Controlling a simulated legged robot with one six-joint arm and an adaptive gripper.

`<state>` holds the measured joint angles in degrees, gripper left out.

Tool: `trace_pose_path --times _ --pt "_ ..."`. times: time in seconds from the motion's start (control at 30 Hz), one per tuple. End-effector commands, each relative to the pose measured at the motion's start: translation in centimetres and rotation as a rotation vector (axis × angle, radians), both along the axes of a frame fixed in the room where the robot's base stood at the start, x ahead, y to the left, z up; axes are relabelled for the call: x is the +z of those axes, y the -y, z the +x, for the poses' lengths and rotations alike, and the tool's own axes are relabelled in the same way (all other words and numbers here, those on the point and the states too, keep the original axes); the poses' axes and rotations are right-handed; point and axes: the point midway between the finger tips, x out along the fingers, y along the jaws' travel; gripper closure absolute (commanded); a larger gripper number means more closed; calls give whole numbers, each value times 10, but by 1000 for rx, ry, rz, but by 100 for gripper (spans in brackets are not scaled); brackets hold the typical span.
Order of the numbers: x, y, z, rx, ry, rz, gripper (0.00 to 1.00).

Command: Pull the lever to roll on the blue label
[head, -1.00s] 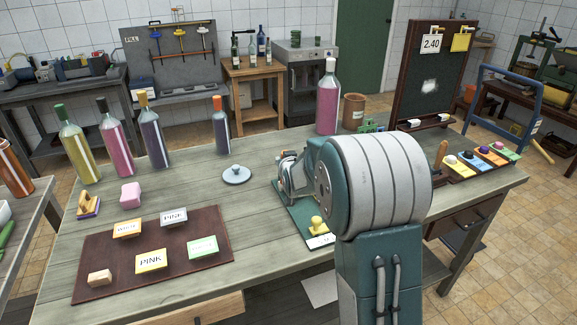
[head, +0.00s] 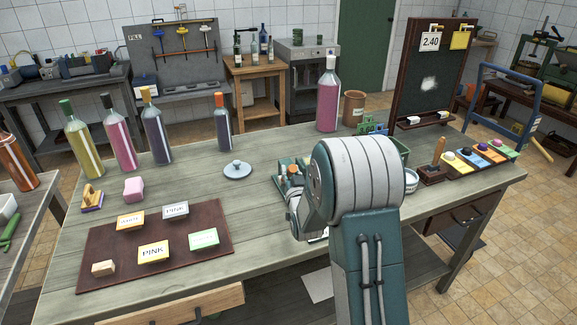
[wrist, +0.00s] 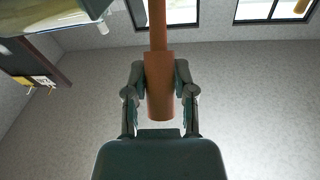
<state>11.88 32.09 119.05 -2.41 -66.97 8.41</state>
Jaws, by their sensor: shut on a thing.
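In the wrist view my gripper (wrist: 160,95) is shut around the thick brown-orange grip of a lever (wrist: 158,80). The lever's thinner rod runs up out of the picture. In the head view my arm hides most of the gripper and the device on the bench; teal and grey parts with a bit of orange (head: 293,170) show at the arm's left. I cannot make out a blue label in either view.
The workbench (head: 255,215) carries a brown mat (head: 195,255) with several cards, and several bottles (head: 155,130) behind it. A stamp (head: 437,160) and coloured pads (head: 480,160) are at the right.

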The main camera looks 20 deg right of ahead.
Motion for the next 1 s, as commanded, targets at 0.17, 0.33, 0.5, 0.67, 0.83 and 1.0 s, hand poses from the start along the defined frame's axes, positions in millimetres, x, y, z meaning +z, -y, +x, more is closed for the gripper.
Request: trace_pose_path --times 0.17,0.33,0.5,0.67,0.83,1.0 --pt "-11 -1 -6 2 47 3 100" --pt "-13 -1 -9 3 79 3 100" --pt "-14 -1 -10 3 89 2 100" --pt "-14 -1 -11 2 89 3 100" --pt "-14 -1 -11 2 87 2 57" --pt "-12 -1 -10 1 93 1 31"
